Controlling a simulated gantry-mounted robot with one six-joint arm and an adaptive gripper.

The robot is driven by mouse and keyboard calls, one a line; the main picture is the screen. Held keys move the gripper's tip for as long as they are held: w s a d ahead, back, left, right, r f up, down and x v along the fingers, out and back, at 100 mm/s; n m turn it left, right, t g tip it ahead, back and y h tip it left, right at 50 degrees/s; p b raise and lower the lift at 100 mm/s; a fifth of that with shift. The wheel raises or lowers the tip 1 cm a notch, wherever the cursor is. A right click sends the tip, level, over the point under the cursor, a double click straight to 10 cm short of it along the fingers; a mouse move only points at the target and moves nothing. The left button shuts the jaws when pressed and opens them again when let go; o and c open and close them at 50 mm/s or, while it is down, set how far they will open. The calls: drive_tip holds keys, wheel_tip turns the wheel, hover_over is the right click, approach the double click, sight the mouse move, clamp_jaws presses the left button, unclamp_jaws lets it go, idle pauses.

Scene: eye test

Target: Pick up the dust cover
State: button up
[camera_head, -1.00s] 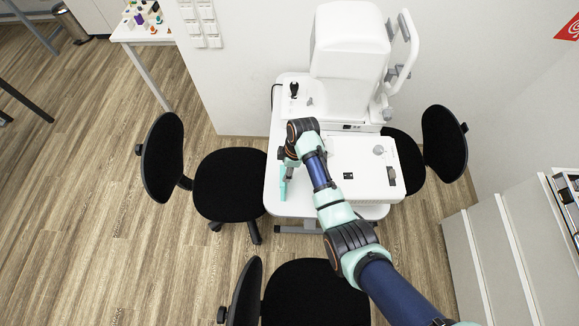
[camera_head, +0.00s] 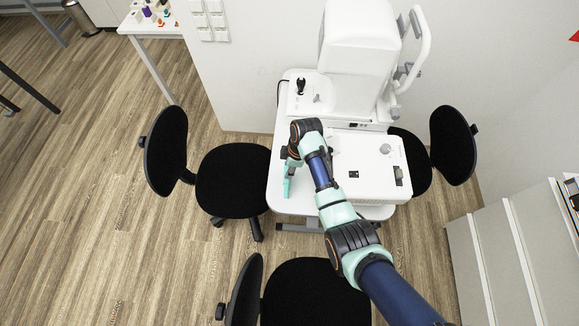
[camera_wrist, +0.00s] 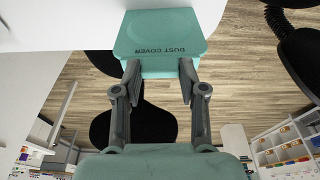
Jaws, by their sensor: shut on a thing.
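The dust cover is a teal, rounded box labelled "DUST COVER"; in the wrist view the dust cover (camera_wrist: 165,35) sits at the far end of my fingers. My gripper (camera_wrist: 158,68) is shut on its near edge, one finger on each side. In the head view my gripper (camera_head: 289,163) points down at the left part of the white table (camera_head: 300,203). The teal dust cover (camera_head: 287,183) shows there as a narrow upright strip below the fingers. Whether it touches the tabletop is not clear.
A white eye-test machine (camera_head: 360,50) and its base unit (camera_head: 368,165) stand right of my gripper. A black joystick (camera_head: 301,86) is behind. Black chairs stand left (camera_head: 232,182), right (camera_head: 453,145) and in front (camera_head: 315,292). Cabinets (camera_head: 490,260) line the right side.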

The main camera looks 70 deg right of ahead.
wheel_tip(320, 180, up, 4)
drive_tip(key=p, duration=0.4)
idle(0.6)
